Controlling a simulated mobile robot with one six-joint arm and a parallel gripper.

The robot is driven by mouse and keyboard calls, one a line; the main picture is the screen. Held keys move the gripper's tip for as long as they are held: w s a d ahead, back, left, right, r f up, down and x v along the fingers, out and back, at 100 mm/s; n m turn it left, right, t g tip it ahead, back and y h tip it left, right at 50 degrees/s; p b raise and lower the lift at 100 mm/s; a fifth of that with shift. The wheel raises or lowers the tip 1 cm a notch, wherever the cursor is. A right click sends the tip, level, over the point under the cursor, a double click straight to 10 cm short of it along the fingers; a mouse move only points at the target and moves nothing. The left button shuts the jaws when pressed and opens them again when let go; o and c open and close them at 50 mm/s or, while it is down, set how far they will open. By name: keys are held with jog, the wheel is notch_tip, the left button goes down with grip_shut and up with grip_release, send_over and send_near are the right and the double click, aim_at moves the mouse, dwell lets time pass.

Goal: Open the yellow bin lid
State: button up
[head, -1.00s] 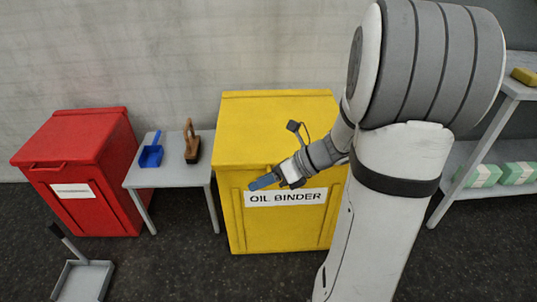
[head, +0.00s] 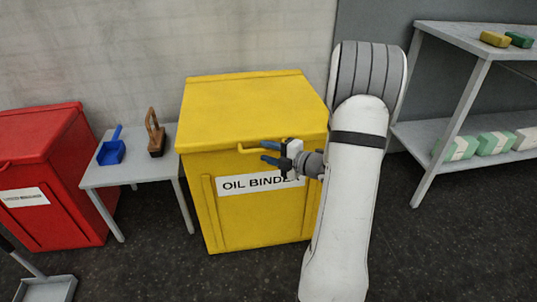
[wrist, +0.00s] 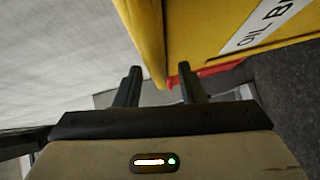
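The yellow bin (head: 225,222) stands against the wall with an "OIL BINDER" label on its front. Its lid (head: 245,105) is down and shut. A yellow bar handle (head: 247,149) sticks out from the lid's front edge; its right part is hidden behind my gripper. My gripper (head: 269,152) points left in front of the lid edge, at the handle's height, with its two fingers apart. In the wrist view the open fingers (wrist: 160,85) show a gap with nothing held between them. I cannot tell whether the fingers touch the handle.
A small grey table (head: 104,174) with a blue dustpan (head: 111,150) and a brush (head: 155,135) stands left of the yellow bin. A red bin (head: 45,150) is further left. A grey shelf (head: 452,105) stands at the right.

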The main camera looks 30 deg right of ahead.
jog(key=shift+w+a, duration=0.35)
jog(key=shift+w, duration=0.3)
grip_shut()
jog(key=shift+f, duration=0.1)
